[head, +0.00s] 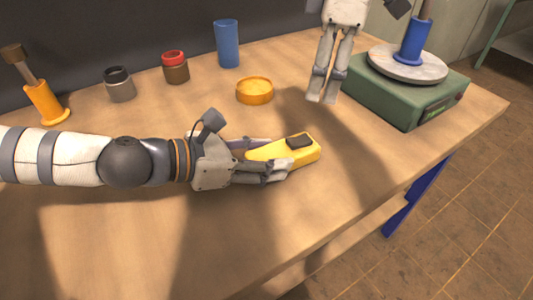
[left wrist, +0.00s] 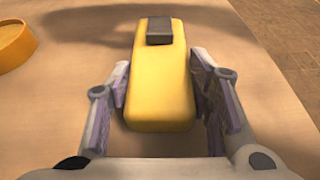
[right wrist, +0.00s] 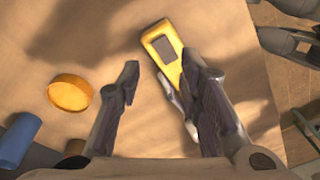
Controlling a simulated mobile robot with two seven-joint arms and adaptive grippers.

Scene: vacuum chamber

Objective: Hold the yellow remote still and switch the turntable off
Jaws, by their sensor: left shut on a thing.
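The yellow remote (head: 305,152) lies on the wooden table, with a dark button block (head: 299,142) near its far end. My left gripper (head: 284,157) is shut on the remote's near part, one finger along each side; the remote also shows in the left wrist view (left wrist: 160,85). My right gripper (head: 322,98) hangs fingers down above the table, beyond the remote and left of the turntable. It is open and empty, and its fingers are apart in the right wrist view (right wrist: 160,68). The turntable (head: 410,97) has a green base and grey disc with a blue spool (head: 413,42) on it.
A shallow orange dish (head: 255,91) stands beyond the remote. A blue cup (head: 228,45), a red-lidded jar (head: 176,68), a grey jar (head: 119,85) and an orange-handled tool (head: 45,102) stand along the back. The table's front area is clear.

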